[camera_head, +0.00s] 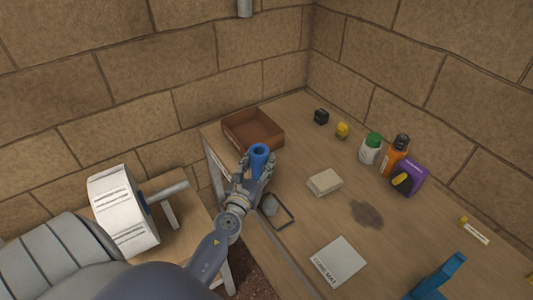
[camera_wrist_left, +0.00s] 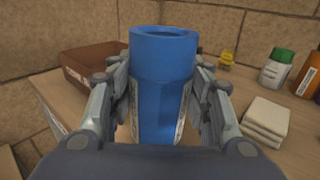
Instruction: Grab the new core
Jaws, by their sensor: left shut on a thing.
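The core is a blue hollow cylinder (camera_head: 259,153) with a pale label on its side. My left gripper (camera_head: 256,172) is shut on it and holds it upright near the left edge of the table. In the left wrist view the blue core (camera_wrist_left: 162,85) stands between the two fingers of the left gripper (camera_wrist_left: 160,110), which touch its sides. Its open top faces up. My right gripper is not in view.
A brown open box (camera_head: 253,131) sits behind the core on the wooden table (camera_head: 310,230). A pale stacked block (camera_head: 324,182), a "core mat" sheet (camera_head: 338,262), bottles (camera_head: 371,148) and a purple container (camera_head: 410,176) stand to the right. A large white roll (camera_head: 122,208) is on a spindle at left.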

